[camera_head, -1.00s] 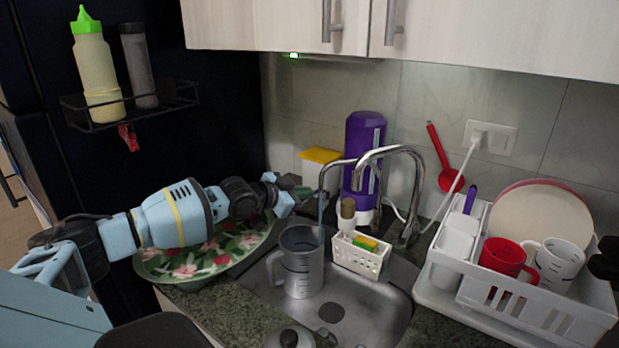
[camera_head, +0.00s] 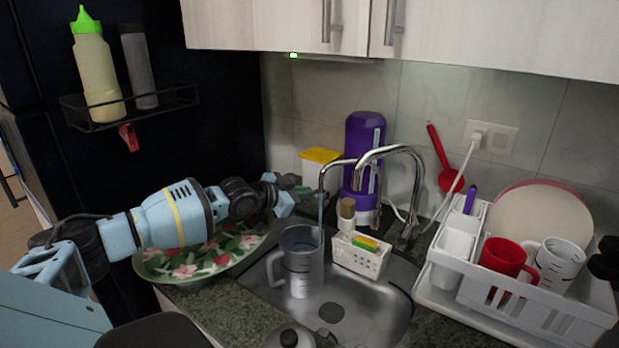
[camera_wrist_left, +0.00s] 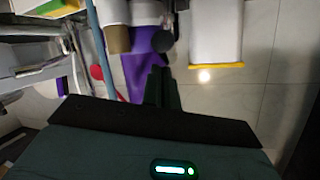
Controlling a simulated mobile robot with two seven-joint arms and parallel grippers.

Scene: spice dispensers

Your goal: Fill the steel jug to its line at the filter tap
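The steel jug (camera_head: 302,272) stands upright in the sink under the filter tap (camera_head: 336,163), its handle to the left and dark marks on its front. A thin blue stream (camera_head: 321,212) runs from the tap's spout into the jug; it also shows in the left wrist view (camera_wrist_left: 107,45). The water level inside cannot be made out. My left gripper (camera_head: 303,191) is beside the tap spout, left of the stream and above the jug, apart from the jug. In the left wrist view its dark fingers (camera_wrist_left: 161,86) are together with nothing seen between them.
A white caddy (camera_head: 360,257) with a sponge stands right of the jug, before a purple bottle (camera_head: 364,140). A curved main faucet (camera_head: 405,150) rises behind. A dish rack (camera_head: 530,310) fills the right. A floral platter (camera_head: 205,262) lies under my left arm.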

